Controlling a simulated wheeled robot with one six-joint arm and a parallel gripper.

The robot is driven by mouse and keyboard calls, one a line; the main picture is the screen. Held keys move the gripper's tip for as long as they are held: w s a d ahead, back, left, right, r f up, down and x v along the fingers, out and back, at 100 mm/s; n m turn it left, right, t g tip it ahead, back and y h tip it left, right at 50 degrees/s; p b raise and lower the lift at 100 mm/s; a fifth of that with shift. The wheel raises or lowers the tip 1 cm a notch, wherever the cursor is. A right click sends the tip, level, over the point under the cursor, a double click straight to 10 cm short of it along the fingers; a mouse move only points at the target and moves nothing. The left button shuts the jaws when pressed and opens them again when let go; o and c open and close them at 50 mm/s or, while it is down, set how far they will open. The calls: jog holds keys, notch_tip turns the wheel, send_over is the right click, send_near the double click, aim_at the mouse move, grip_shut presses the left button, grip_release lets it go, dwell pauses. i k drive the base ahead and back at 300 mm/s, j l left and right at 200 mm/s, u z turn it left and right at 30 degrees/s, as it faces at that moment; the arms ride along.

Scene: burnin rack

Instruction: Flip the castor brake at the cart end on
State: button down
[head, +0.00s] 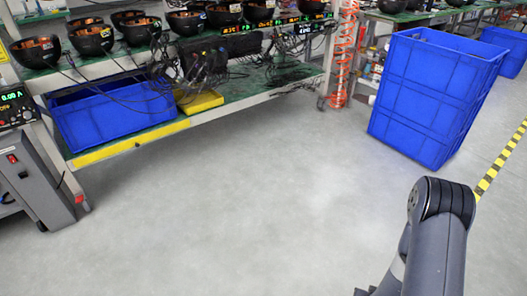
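A long wheeled rack or bench (255,95) with a green lower shelf runs across the upper left. A small castor (322,102) shows under its right end. It is too small to tell a brake lever or its position. A grey unit (40,180) stands at the left edge, with a red switch and a small red part (80,199) near its foot. I cannot tell if that red part belongs to a castor brake. My gripper is out of view; only a dark arm link of mine shows at the lower right.
Stacked blue crates (435,95) stand on the floor at the right. A blue bin (115,118) and a yellow box (200,103) sit on the lower shelf among loose cables. An orange coiled hose (343,55) hangs by the rack's right end. The middle floor (240,190) is clear.

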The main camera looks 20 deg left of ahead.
aim_at(79, 199)
jog(key=i+j+u, duration=0.1)
jog(key=j+u, duration=0.3)
jog(key=i+j+u, duration=0.15)
jog(key=j+u, duration=0.3)
jog(key=i+j+u, duration=0.2)
jog(key=j+u, duration=0.2)
jog(key=i+j+u, duration=0.25)
jog(key=u, duration=0.2)
jog(key=i+j, duration=0.35)
jog(key=i+j+u, duration=0.15)
jog(key=i+j, duration=0.25)
jog(key=i, duration=0.2)
jog(key=i+j, duration=0.3)
jog(key=i, duration=0.2)
jog(key=i+j+u, duration=0.15)
jog(key=i+j, duration=0.15)
jog(key=i, duration=0.15)
